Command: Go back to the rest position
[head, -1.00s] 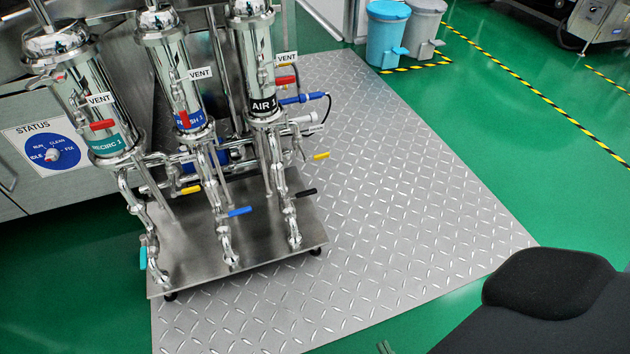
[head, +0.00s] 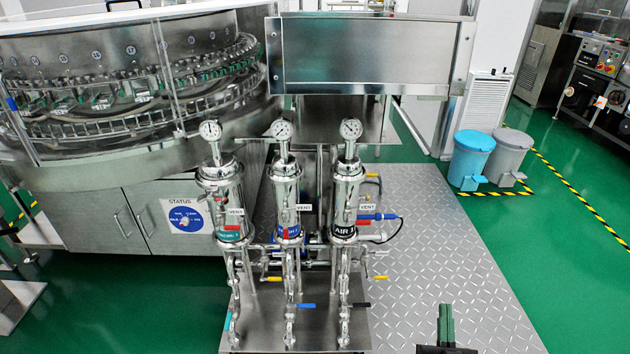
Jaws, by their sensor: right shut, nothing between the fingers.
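My right gripper (head: 445,312) shows at the bottom edge of the head view, right of centre. Its dark fingers point up in the picture, are closed together, and hold nothing. It appears over the diamond-plate floor, to the right of the filter stand and apart from it. The rest of my right arm is mostly cut off by the lower edge. My left gripper is not in view.
A steel filter stand (head: 262,335) carries three upright housings with gauges and coloured valve handles. Behind it stands the rotary washer (head: 110,185) with a status dial (head: 188,219). Blue (head: 470,158) and grey (head: 510,155) bins stand right. Green floor (head: 560,280) is clear.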

